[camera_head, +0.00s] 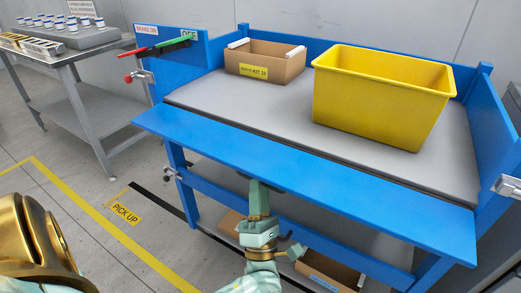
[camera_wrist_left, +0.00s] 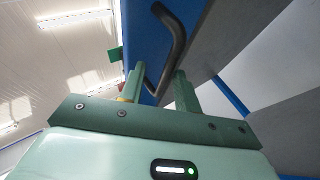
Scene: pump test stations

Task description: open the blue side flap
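The blue side flap (camera_head: 300,178) is a long board along the near edge of the blue bench, sticking out roughly level toward me. A black curved handle (camera_wrist_left: 176,42) on a blue face shows in the left wrist view; in the head view it is mostly hidden under the flap's edge. My left gripper (camera_head: 260,190) points up at the flap's underside near its middle. In the wrist view its two green fingers (camera_wrist_left: 160,88) are apart, with the handle's lower part between them; contact is unclear. My right gripper is out of view.
On the grey bench top (camera_head: 215,100) stand a yellow bin (camera_head: 375,100) and a cardboard kit box (camera_head: 262,65). Metal latches (camera_head: 140,76) sit at the bench's sides. Cardboard boxes (camera_head: 330,268) lie on the shelf below. A metal table (camera_head: 95,100) stands at the left.

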